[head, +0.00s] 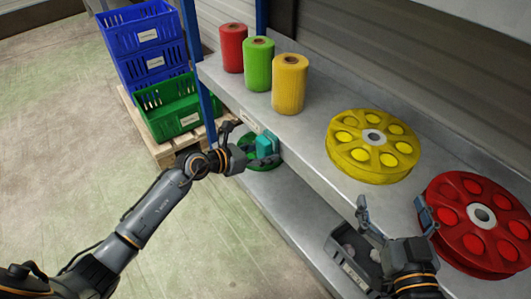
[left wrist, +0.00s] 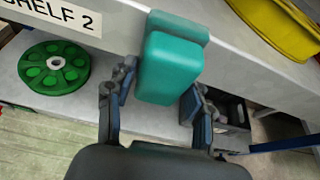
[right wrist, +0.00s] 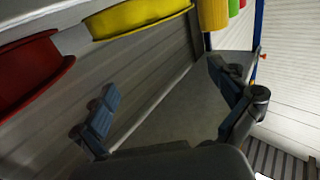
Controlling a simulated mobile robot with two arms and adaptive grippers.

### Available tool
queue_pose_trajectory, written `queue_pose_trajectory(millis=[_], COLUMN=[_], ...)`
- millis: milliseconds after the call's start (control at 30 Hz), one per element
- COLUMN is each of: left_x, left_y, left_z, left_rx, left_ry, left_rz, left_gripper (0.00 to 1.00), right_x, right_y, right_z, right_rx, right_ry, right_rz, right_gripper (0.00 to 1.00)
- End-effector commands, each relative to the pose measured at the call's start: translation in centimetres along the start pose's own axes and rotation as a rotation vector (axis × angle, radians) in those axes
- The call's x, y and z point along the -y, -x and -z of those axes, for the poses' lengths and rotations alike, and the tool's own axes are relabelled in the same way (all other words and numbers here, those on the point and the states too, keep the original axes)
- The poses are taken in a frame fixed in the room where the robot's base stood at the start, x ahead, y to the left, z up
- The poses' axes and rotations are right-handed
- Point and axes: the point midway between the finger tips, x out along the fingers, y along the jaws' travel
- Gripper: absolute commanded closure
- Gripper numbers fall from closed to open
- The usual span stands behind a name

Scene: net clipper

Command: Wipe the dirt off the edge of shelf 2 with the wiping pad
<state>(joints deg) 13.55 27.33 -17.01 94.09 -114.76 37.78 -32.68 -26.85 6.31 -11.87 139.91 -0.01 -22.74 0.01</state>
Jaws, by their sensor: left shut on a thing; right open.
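The teal wiping pad (head: 266,143) is between the fingers of my left gripper (head: 252,152), which is shut on it. In the left wrist view the pad (left wrist: 170,65) is at the front edge of shelf 2 (left wrist: 235,70), just right of the "SHELF 2" label (left wrist: 60,14). It appears to lie against the edge, but the contact is hidden behind it. I cannot make out dirt on the visible edge. My right gripper (head: 393,212) is open and empty by the shelf front, near the red and yellow spools.
On the shelf stand red, green and yellow rolls (head: 290,84), a yellow spool (head: 372,146) and a red spool (head: 480,224). Below are a green spool (left wrist: 54,67) and a dark bin (head: 345,262). Blue and green crates (head: 172,107) stand on a pallet at left. The floor in front is clear.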

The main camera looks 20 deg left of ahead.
Motion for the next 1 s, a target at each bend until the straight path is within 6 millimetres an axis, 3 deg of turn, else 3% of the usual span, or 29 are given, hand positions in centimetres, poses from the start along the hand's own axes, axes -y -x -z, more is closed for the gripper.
queue_pose_trajectory(millis=[233, 500, 1000], left_x=[0.1, 0.1, 0.1], left_y=[2.4, 4.7, 5.4], left_z=[1.2, 2.2, 2.5], left_rx=[-0.008, -0.009, -0.010], left_ry=[0.002, 0.002, 0.002], left_rz=[0.004, 0.004, 0.005], left_gripper=[0.73, 0.73, 0.73], right_x=[-0.4, -0.5, -0.5], right_y=[0.5, 0.7, 0.8], right_z=[-2.1, -3.0, -3.2], right_rx=[0.119, 0.165, 0.178], right_ry=[0.002, 0.003, 0.003], right_rz=[-0.008, -0.011, -0.012], right_gripper=[0.02, 0.02, 0.02])
